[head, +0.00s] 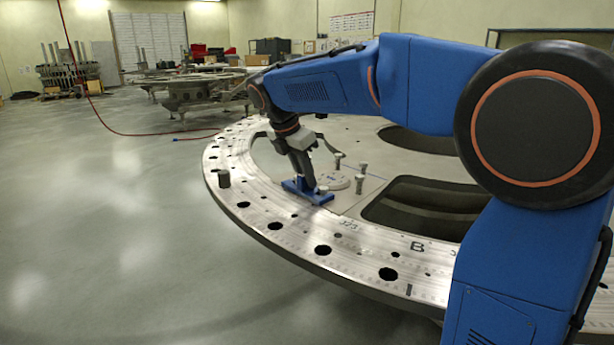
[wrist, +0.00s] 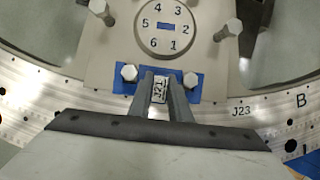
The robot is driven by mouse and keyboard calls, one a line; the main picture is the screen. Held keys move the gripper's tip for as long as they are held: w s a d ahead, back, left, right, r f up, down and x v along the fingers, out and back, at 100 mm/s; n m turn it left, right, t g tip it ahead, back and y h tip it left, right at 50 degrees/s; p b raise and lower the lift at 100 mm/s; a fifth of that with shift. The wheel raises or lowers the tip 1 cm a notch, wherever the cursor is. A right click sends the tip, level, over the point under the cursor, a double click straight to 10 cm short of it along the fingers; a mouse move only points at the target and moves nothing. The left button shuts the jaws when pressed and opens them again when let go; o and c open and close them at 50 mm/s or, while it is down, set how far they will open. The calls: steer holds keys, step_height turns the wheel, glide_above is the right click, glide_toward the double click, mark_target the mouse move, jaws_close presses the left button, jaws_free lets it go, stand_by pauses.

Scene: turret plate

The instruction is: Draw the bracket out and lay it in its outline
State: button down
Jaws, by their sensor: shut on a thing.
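The blue bracket (head: 318,197) is at the inner edge of the pale metal ring (head: 280,207), below my gripper. In the wrist view the blue bracket (wrist: 207,89) shows on both sides of the fingers, with bolt heads (wrist: 129,72) at either side. My gripper (head: 305,184) points down and is shut on the bracket. In the wrist view its fingertips (wrist: 160,80) flank a small white label that seems to read J21. The fingers hide the bracket's middle. I cannot tell whether the bracket touches the plate. I cannot make out an outline for certain.
A round disc (wrist: 166,27) numbered 1 to 6 lies just beyond the bracket. Upright bolts (head: 360,184) stand around it. The plate has large openings (head: 425,207). Open floor (head: 100,220) lies to the left.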

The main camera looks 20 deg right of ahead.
mark_target(299, 195)
steer(key=shift+s+a+r, duration=0.1)
steer(key=shift+s+a, duration=0.1)
steer(key=shift+a, duration=0.1)
steer(key=shift+s+a, duration=0.45)
steer(key=shift+a, duration=0.45)
steer(key=shift+s+a, duration=0.4)
steer(key=shift+a, duration=0.45)
steer(key=shift+r, duration=0.1)
step_height(299, 195, up, 8)
stand_by(0.5)
stand_by(0.5)
